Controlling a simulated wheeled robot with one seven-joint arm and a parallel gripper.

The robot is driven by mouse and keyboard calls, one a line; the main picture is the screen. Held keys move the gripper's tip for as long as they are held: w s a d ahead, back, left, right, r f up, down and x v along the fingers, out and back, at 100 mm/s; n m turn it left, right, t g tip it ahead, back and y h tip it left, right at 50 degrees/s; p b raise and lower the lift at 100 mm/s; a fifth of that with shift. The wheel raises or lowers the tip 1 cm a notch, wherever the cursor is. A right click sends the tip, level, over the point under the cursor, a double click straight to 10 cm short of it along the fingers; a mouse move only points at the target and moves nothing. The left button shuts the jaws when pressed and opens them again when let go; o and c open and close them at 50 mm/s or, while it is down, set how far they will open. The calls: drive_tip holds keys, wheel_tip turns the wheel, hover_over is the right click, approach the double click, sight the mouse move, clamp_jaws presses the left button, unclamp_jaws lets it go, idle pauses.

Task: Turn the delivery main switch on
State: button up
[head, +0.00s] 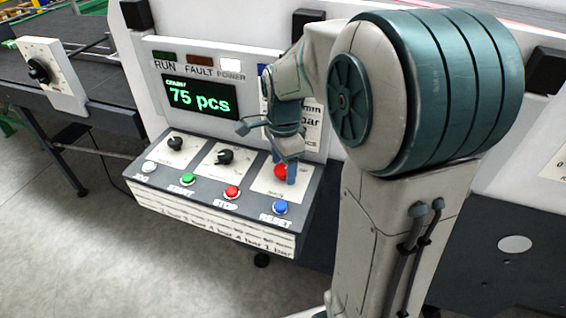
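A black rotary knob (40,71) sits on a white plate (66,97) at the left, beside a dark table; I cannot read a label that names it as the delivery main switch. A control panel (160,196) in the middle carries two smaller black knobs, the left one (175,143) and the right one (224,157). My gripper (285,178) points down over the panel's right part, by a red mushroom button (281,170) that it partly covers. I cannot tell whether it touches the button or how far its fingers are apart.
Along the panel front are a white button (149,167), a green button (188,179), a red stop button (232,191) and a blue reset button (281,207). A display (200,98) above reads 75 pcs. My arm hides much of the right side. Grey floor (60,240) is open at lower left.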

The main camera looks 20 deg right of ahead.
sight(283, 169)
wheel_tip(283, 169, up, 14)
idle(0.6)
drive_tip(key=shift+f, duration=0.1)
drive_tip(key=s+f+n+t, duration=0.3)
drive_tip(key=s+f+n, duration=0.7)
drive_tip(key=s+n, duration=0.5)
drive_tip(key=shift+s+a+f+n, duration=0.15)
drive_tip(key=shift+s+f+n, duration=0.1)
drive_tip(key=shift+n, duration=0.55)
idle(0.7)
